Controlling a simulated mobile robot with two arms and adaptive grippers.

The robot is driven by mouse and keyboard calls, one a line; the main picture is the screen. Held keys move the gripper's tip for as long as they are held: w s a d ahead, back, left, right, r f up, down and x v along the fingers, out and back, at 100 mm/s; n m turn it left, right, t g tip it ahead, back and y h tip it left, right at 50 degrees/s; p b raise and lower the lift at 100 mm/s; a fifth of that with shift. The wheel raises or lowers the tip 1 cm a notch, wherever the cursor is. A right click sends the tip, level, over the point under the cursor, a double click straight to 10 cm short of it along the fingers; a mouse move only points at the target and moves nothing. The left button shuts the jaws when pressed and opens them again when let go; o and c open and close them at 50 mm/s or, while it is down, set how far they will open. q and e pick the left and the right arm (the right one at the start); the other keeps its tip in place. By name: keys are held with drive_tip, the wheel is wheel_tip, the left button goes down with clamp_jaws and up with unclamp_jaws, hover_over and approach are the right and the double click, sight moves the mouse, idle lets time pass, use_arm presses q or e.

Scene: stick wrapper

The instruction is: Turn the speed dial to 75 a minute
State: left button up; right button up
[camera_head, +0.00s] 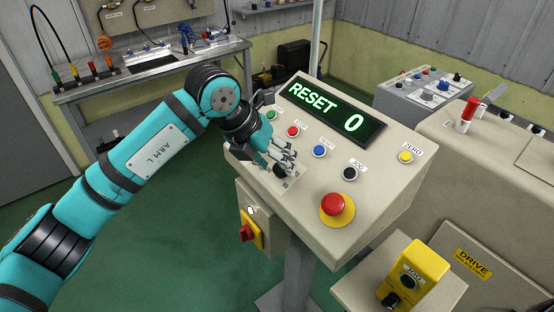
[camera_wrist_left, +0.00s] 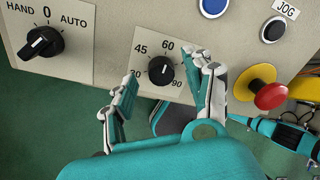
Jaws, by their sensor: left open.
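The speed dial (camera_wrist_left: 161,71) is a small black knob on a pale plate (camera_wrist_left: 150,37) marked 45, 60 and 90. The 75 mark is hidden behind a finger, and the 30 is partly covered. I cannot tell clearly where its pointer stands. My left gripper (camera_wrist_left: 167,70) is open, with one finger on each side of the dial. I cannot tell whether either finger touches it. In the head view my left gripper (camera_head: 279,155) is over the front left of the sloping panel, and the dial (camera_head: 280,170) shows dark beneath its fingers.
The display (camera_head: 333,110) reads RESET 0. A red emergency button (camera_head: 336,205) on a yellow base stands right of the dial. Black (camera_head: 349,173), blue (camera_head: 319,151) and red (camera_head: 293,131) buttons lie behind. The HAND-0-AUTO switch (camera_wrist_left: 41,42) is left of the dial.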

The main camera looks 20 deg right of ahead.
use_arm(q)
drive_tip(key=shift+d+f, duration=0.35)
drive_tip(key=shift+f, duration=0.3)
clamp_jaws()
